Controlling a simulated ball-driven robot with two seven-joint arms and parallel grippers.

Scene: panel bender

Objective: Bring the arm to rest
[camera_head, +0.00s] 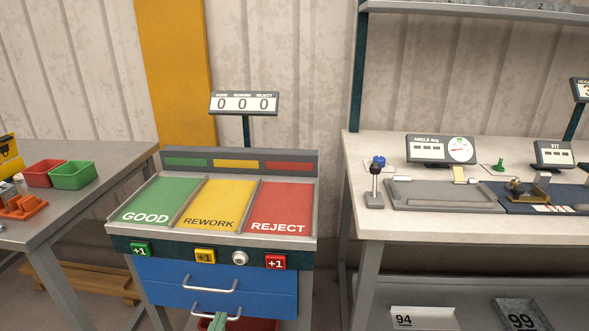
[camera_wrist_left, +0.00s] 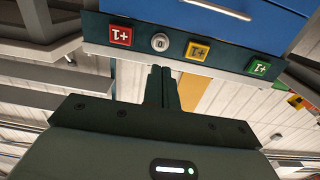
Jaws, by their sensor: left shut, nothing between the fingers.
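My left gripper (camera_wrist_left: 162,88) is shut and empty, its two dark fingers together in the left wrist view. In the head view only a small part of my left gripper (camera_head: 222,318) shows at the bottom edge, in front of the lower blue drawer. The sorting station has a green GOOD tray (camera_head: 160,199), a yellow REWORK tray (camera_head: 218,202) and a red REJECT tray (camera_head: 283,207). The fingers appear apart from its button panel, which shows upside down in the wrist view. My right gripper is not in view.
Blue drawers (camera_head: 164,280) with metal handles are under the trays. A left table (camera_head: 95,185) holds red and green bins (camera_head: 72,175). A right bench (camera_head: 400,222) carries gauges and a grey fixture (camera_head: 445,196). A counter display (camera_head: 244,103) reads 0 0 0.

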